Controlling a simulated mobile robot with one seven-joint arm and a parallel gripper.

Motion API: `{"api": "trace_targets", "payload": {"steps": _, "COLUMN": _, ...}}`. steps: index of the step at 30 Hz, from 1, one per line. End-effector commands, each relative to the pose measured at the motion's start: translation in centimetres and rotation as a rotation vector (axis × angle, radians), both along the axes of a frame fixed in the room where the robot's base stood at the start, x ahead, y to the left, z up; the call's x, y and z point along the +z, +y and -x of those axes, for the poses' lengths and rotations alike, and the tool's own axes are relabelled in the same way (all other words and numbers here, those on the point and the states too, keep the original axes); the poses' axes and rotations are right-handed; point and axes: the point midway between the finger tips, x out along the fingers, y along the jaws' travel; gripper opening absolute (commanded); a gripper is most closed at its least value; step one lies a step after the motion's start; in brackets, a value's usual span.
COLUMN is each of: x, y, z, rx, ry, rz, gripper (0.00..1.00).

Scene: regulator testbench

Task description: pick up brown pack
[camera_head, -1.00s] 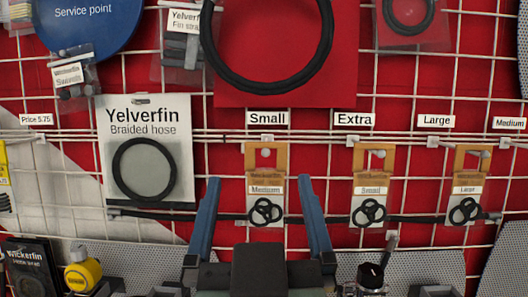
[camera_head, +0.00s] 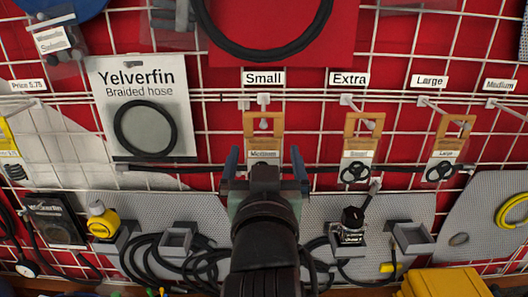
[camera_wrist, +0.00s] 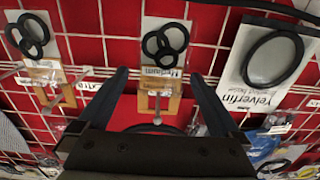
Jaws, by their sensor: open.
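Several packs with brown headers and black rings hang on the wall grid. One brown pack (camera_head: 264,122), labelled Medium, hangs under the Small sign. Similar packs hang under Extra (camera_head: 358,147) and Large (camera_head: 447,147). My gripper (camera_head: 263,158) is open in front of the Medium pack, with one finger to each side; its lower part is hidden behind my gripper. In the wrist view, the Medium pack (camera_wrist: 156,100) appears upside down between the fingers (camera_wrist: 157,74), its rings beyond the tips. I see no contact.
A white Yelverfin braided hose pack (camera_head: 145,110) hangs to the left. Metal hooks stick out from the grid. Below are a yellow tape measure (camera_head: 103,219), a black-knobbed device (camera_head: 352,220), coiled black hoses (camera_head: 165,258) and a yellow box (camera_head: 446,282).

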Motion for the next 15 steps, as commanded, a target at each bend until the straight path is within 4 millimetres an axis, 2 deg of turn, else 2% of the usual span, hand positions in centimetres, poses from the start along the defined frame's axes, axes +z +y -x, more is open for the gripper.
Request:
{"api": "trace_targets", "payload": {"steps": 4, "x": 0.3, "y": 0.0, "z": -0.9, "rx": -0.001, "ry": 0.001, "rz": 0.001, "gripper": 1.00}}
{"api": "trace_targets", "payload": {"steps": 8, "x": 0.6, "y": 0.0, "z": -2.7, "rx": -0.002, "ry": 0.002, "rz": 0.003, "gripper": 1.00}}
{"api": "trace_targets", "payload": {"steps": 15, "x": 0.3, "y": 0.1, "z": -5.1, "rx": 0.000, "ry": 0.001, "rz": 0.002, "gripper": 1.00}}
